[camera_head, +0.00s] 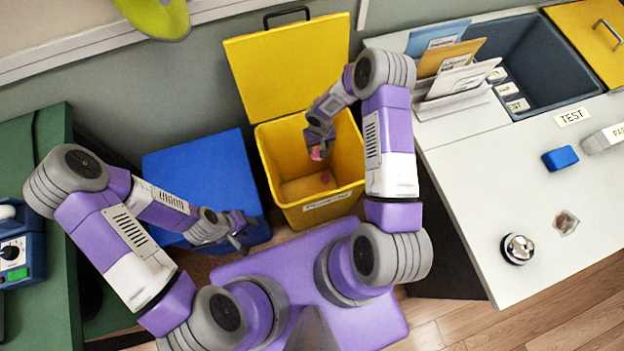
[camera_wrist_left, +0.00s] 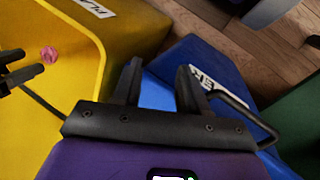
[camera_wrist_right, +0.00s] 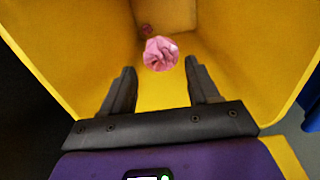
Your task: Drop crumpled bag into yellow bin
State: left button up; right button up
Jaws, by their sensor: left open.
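The yellow bin (camera_head: 348,190) stands with its lid up. My right gripper (camera_head: 319,143) is over its mouth, fingers apart. The crumpled pink bag (camera_head: 316,153) is just past its fingertips; in the right wrist view the bag (camera_wrist_right: 160,53) touches neither finger and seems to be in the air inside the bin. A second small pink piece (camera_head: 325,177) lies deeper in the bin. The left wrist view shows the bag (camera_wrist_left: 49,55) clear of the right fingers. My left gripper (camera_head: 243,235) is open and empty by the blue bin (camera_head: 200,175).
A white table (camera_head: 470,180) at the right holds a bell (camera_head: 517,248), a blue block (camera_head: 560,158), an envelope rack (camera_head: 455,100) and a dark sunken tray (camera_head: 545,65). A green table (camera_head: 45,270) stands at the left. The blue bin is closed, close beside the yellow bin.

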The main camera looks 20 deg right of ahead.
jog(key=shift+o, duration=1)
notch_tip(320, 180, up, 8)
jog(key=p, duration=0.2)
jog(key=shift+f, duration=0.2)
